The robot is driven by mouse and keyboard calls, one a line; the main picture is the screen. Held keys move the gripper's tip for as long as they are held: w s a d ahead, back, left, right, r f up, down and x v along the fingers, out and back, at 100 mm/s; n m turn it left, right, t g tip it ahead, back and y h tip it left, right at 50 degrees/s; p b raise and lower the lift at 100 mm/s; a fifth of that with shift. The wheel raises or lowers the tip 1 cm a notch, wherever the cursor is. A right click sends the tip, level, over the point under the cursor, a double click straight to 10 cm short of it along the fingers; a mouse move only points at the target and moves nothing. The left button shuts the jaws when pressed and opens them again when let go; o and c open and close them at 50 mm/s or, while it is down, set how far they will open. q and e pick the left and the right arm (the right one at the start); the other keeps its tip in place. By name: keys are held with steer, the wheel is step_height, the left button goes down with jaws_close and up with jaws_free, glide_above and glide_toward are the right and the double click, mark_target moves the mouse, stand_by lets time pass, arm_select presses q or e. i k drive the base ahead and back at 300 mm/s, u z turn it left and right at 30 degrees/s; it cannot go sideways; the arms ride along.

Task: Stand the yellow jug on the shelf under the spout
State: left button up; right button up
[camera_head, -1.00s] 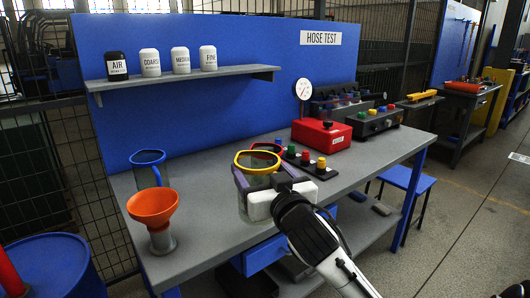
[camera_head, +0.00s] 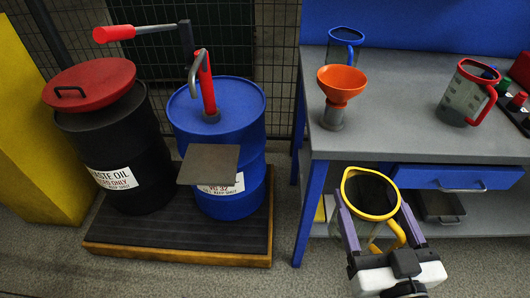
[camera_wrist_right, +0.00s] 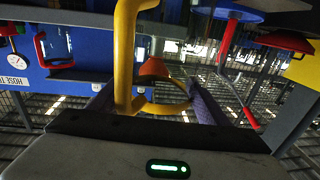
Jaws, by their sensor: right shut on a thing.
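The yellow jug (camera_head: 347,191) has a clear body with a yellow rim and handle. My right gripper (camera_head: 372,206) is shut on it, a purple finger on each side, and holds it upright or nearly so in front of the bench's left end. Its yellow handle (camera_wrist_right: 124,55) fills the middle of the right wrist view. The shelf (camera_head: 208,166) is a small grey plate at the front of the blue drum, left of the jug, and looks empty. The silver spout (camera_head: 194,78) curves down from the red pump above the shelf. My left gripper is not in view.
The blue drum (camera_head: 222,118) and black drum (camera_head: 110,160) stand on a dark pallet (camera_head: 180,233) with a yellow edge. An orange funnel (camera_head: 341,85), blue jug (camera_head: 346,36) and red jug (camera_head: 466,95) stand on the bench (camera_head: 400,125). Floor lies open before the pallet.

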mark_target(214, 168)
steer(key=k, duration=1.25)
steer(key=u, duration=0.6)
steer(key=i, duration=0.5)
steer(key=u, duration=0.55)
steer(key=i, duration=0.95)
steer(key=z, duration=0.3)
